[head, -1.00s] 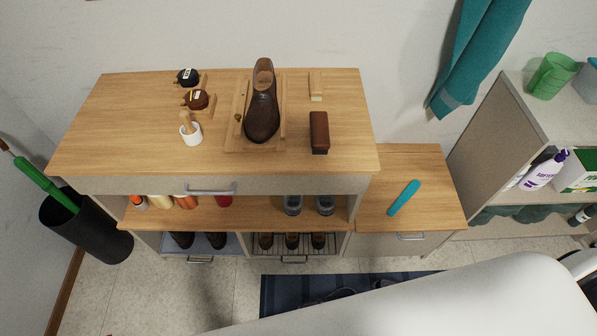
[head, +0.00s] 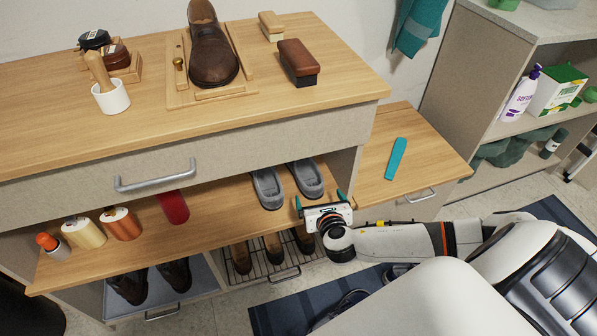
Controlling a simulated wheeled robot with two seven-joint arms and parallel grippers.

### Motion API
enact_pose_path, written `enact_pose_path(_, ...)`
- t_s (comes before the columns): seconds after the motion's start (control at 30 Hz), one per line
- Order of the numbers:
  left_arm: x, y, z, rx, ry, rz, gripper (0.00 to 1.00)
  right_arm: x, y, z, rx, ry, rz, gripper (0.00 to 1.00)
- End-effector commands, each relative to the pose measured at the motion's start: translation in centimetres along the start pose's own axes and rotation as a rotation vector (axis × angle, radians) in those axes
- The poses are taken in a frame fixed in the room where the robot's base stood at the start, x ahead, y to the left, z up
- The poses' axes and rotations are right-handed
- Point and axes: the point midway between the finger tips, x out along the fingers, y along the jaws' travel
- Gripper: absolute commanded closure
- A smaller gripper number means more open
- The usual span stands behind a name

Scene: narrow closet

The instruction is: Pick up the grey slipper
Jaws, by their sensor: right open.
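Two grey slippers stand side by side on the open middle shelf (head: 225,210), at its right end. The left grey slipper (head: 268,189) and the right grey slipper (head: 307,179) have their toes toward the front. My right gripper (head: 319,200) is just in front of the shelf edge, near the toe of the right slipper. Its two green-tipped fingers are spread apart with nothing between them. Its arm comes in from the right. My left gripper is out of view.
The drawer front (head: 190,160) and top overhang the shelf. A red container (head: 173,207) and several bottles stand left on the shelf. A side panel (head: 343,172) closes its right end. Below are brown shoes on a rack (head: 270,262). A low cabinet (head: 420,165) stands right.

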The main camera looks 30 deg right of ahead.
Motion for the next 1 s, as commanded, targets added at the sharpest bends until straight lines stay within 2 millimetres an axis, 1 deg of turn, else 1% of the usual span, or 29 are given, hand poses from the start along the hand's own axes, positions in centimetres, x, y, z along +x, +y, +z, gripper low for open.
enact_pose_path(0.07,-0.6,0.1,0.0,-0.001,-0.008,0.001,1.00,0.4,-0.1,-0.1,-0.025,0.016,-0.003,0.03)
enact_pose_path(0.17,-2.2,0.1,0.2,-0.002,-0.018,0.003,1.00,1.6,-0.1,-0.2,-0.032,0.020,-0.002,0.03)
enact_pose_path(0.33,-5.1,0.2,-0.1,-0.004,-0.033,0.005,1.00,4.6,-0.1,-0.2,-0.028,0.019,-0.001,0.03)
enact_pose_path(0.43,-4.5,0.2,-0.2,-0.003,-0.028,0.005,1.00,5.9,-0.1,-0.2,-0.027,0.018,-0.002,0.03)
enact_pose_path(0.63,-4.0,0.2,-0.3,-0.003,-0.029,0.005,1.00,7.1,-0.2,-0.1,-0.026,0.016,-0.003,0.03)
enact_pose_path(0.73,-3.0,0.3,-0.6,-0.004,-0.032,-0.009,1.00,8.6,-0.2,0.4,-0.025,0.018,-0.002,0.03)
enact_pose_path(0.77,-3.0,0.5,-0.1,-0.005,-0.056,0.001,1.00,8.8,-0.2,0.4,-0.026,0.017,-0.003,0.03)
enact_pose_path(0.8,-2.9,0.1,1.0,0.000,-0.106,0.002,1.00,9.2,-0.3,0.6,-0.026,0.016,-0.003,0.03)
enact_pose_path(0.9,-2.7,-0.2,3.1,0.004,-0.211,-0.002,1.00,10.3,-0.3,0.6,-0.025,0.016,-0.003,0.03)
enact_pose_path(1.0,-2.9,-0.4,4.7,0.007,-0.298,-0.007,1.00,11.1,-0.2,0.6,-0.026,0.016,-0.002,0.03)
